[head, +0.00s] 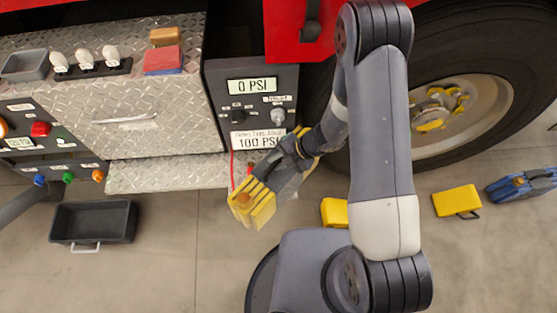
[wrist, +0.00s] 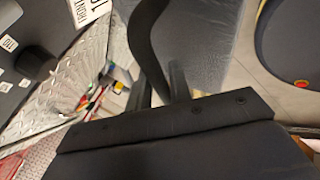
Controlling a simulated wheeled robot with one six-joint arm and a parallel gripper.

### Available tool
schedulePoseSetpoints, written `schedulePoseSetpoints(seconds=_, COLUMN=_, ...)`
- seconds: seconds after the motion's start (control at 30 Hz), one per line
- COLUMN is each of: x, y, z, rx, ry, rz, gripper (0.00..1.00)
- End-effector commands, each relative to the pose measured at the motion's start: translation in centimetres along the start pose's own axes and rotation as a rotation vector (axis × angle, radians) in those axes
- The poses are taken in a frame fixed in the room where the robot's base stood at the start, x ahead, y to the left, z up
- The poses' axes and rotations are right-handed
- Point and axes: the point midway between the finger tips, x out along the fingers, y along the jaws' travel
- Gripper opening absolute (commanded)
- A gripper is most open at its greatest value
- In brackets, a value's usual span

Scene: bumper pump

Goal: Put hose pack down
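The yellow hose pack (head: 252,206), with a brown round end, is in the head view in front of the pump panel, just off the edge of the diamond-plate step. It slants up to the right, and more yellow shows beyond my gripper (head: 282,172). My gripper appears shut around its middle, and the pack looks held up above the floor. The fingers cover part of it.
A diamond-plate step (head: 165,174) juts out below the panel. A black open bin (head: 93,238) is on the floor at left. Yellow blocks (head: 457,201) and a blue case (head: 522,186) lie at right near the big tire (head: 400,130). Floor between bin and my base is clear.

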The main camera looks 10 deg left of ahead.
Motion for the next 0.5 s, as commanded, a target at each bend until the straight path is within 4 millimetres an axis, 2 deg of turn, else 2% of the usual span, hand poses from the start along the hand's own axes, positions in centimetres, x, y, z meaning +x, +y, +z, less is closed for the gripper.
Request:
schedulePoseSetpoints(seconds=0.2, x=-0.02, y=0.02, z=0.01, rx=0.0, ry=0.0, rz=0.0, gripper=0.36)
schedulePoseSetpoints(seconds=0.5, x=-0.48, y=0.18, z=-0.09, rx=0.0, ry=-0.001, rz=0.0, gripper=0.36)
